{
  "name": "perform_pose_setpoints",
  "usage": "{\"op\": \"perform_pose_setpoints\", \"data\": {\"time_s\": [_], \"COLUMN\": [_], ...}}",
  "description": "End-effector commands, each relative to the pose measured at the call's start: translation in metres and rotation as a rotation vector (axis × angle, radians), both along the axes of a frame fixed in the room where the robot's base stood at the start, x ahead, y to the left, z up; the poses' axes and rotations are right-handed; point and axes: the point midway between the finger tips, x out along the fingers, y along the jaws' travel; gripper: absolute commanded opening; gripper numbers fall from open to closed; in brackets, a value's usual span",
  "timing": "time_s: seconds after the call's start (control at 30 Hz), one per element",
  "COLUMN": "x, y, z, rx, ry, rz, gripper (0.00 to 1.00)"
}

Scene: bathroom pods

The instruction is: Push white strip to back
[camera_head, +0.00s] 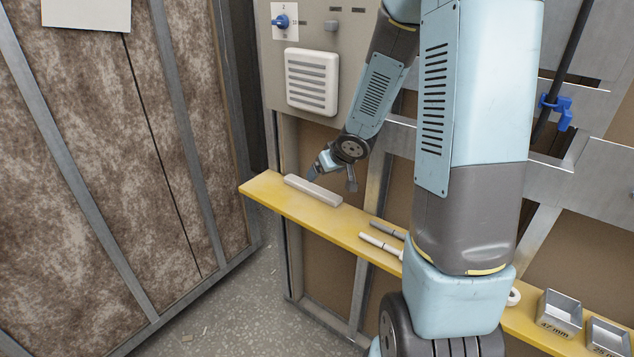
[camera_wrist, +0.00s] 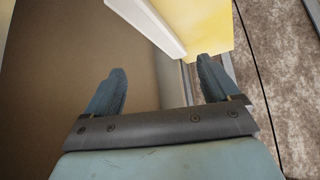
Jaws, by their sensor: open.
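The white strip (camera_head: 313,190) is a long bar lying lengthwise on the yellow shelf (camera_head: 262,190), near the shelf's left end and along its rear edge in the head view. In the wrist view the strip (camera_wrist: 150,24) runs along one edge of the yellow surface (camera_wrist: 212,22). My gripper (camera_head: 332,177) is at the rear side of the shelf, close to the strip. In the wrist view my gripper (camera_wrist: 162,66) has its fingers spread with nothing between them. The strip's near end lies just beyond the right finger; I cannot tell whether they touch.
Two pen-like tools (camera_head: 381,245) lie on the shelf farther right. A white ring (camera_head: 513,296) and two labelled metal bins (camera_head: 559,313) stand at the right. A panel with a blue knob (camera_head: 282,21) and a vent (camera_head: 312,82) rises behind. A brown wall panel (camera_head: 110,150) stands left.

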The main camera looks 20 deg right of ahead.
Motion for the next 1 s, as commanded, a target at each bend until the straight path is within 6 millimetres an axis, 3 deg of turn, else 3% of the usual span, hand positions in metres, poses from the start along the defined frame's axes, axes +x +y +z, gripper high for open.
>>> {"op": "perform_pose_setpoints", "data": {"time_s": [1.0], "x": [0.069], "y": [0.017], "z": [-0.09], "rx": [-0.003], "ry": [0.002], "rz": [0.002], "gripper": [0.89]}}
